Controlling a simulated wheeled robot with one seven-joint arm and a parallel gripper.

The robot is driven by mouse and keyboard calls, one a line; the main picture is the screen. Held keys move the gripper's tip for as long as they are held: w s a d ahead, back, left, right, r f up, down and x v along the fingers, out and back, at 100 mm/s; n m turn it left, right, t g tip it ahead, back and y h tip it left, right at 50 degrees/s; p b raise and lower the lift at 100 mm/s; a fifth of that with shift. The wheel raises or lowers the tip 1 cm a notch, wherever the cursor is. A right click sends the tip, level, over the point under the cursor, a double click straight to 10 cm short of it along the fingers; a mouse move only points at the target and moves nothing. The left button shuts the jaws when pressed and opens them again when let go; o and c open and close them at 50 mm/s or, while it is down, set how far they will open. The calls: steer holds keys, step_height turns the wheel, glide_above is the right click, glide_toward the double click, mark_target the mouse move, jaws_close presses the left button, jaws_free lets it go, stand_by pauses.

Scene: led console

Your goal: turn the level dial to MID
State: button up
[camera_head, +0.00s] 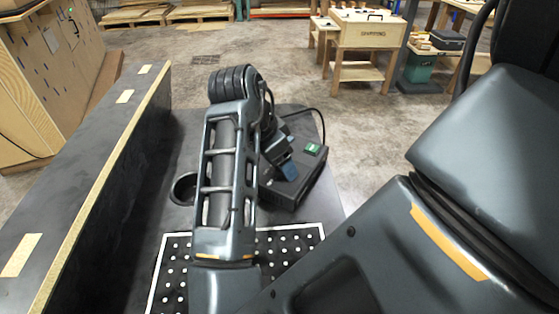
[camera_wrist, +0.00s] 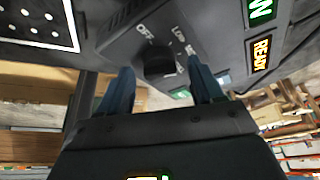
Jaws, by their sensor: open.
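The console (camera_head: 303,190) is a dark box on the black table, partly behind my arm in the head view. In the wrist view its face (camera_wrist: 215,35) carries a round black dial (camera_wrist: 158,62) with white labels: OFF, LOW, and one starting with M, partly hidden by a finger. The dial's pointer is too dark to read. My gripper (camera_wrist: 160,84) is open, with one blue finger on each side of the dial; I cannot tell whether either finger touches it. In the head view my gripper (camera_head: 289,171) is at the console, and the dial is hidden.
A lit READY sign (camera_wrist: 261,53) and a green sign (camera_wrist: 261,10) are on the console face. A white-dotted black mat (camera_head: 290,237) lies in front of the console. A dark round holder (camera_head: 181,190) is left of my arm. A raised wooden-edged panel (camera_head: 110,155) runs along the left.

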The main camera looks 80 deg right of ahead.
steer(key=v, duration=0.7)
steer(key=shift+r+p, duration=0.15)
steer(key=shift+p, duration=0.25)
steer(key=shift+a, duration=0.1)
